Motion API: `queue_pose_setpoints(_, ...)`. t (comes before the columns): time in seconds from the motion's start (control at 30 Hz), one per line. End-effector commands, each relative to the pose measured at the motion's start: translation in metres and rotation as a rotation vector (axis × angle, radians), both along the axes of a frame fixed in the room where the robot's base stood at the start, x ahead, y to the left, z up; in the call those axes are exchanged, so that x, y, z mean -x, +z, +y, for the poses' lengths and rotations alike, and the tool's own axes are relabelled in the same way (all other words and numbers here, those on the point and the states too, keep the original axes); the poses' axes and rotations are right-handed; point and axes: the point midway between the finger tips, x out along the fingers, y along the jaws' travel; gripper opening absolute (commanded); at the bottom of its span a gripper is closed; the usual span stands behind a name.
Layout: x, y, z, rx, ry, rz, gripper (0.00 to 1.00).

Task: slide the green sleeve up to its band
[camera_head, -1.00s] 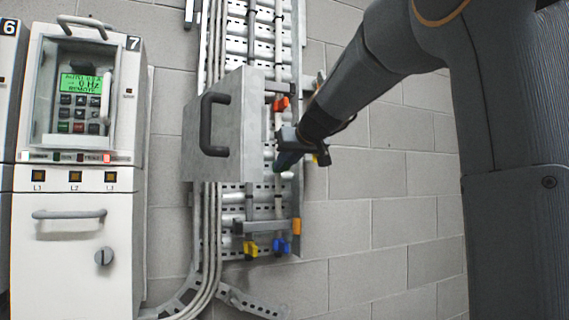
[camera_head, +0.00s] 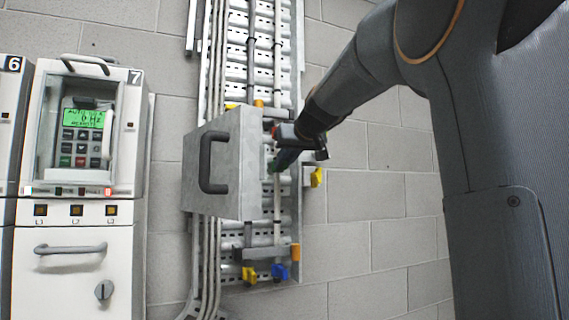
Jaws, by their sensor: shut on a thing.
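My gripper (camera_head: 284,158) is closed on the green sleeve (camera_head: 277,166), on a thin vertical rod (camera_head: 278,205) in front of the metal cable ladder. Only a small green part shows at the jaws; the rest is hidden by the gripper and its dark wrist. A red-orange piece (camera_head: 275,131) sits just above and beside the jaws, partly behind my wrist. I cannot tell whether a band for the sleeve is in sight.
A grey box cover with a dark handle (camera_head: 205,162) stands close left of my gripper. Yellow (camera_head: 249,274) and blue (camera_head: 280,271) pieces hang at the ladder's bottom. A yellow piece (camera_head: 316,177) is at right. Cabinet 7 (camera_head: 85,190) stands left. The block wall at right is clear.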

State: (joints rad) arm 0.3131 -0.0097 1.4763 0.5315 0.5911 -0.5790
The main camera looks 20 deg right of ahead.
Motion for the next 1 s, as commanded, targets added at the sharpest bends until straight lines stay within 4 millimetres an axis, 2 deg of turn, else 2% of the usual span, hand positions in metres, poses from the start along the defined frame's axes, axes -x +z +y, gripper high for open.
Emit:
queue_pose_setpoints(0.03, -0.001, 0.008, 0.000, 0.001, -0.003, -0.018, 0.00)
queue_pose_setpoints(0.1, -0.001, 0.009, 0.000, 0.002, -0.004, -0.019, 0.00)
queue_pose_setpoints(0.13, -0.001, 0.009, 0.000, 0.002, -0.004, -0.020, 0.17)
queue_pose_setpoints(0.2, 0.000, 0.008, 0.000, 0.001, -0.003, -0.018, 0.29)
queue_pose_setpoints(0.23, 0.000, 0.008, 0.000, 0.001, -0.003, -0.017, 0.31)
queue_pose_setpoints(0.57, 0.003, 0.007, -0.002, 0.001, -0.005, -0.014, 0.31)
queue_pose_setpoints(0.67, 0.012, 0.010, -0.002, 0.002, -0.005, -0.014, 0.31)
queue_pose_setpoints(1.0, 0.060, 0.030, -0.001, 0.002, -0.004, -0.016, 0.31)
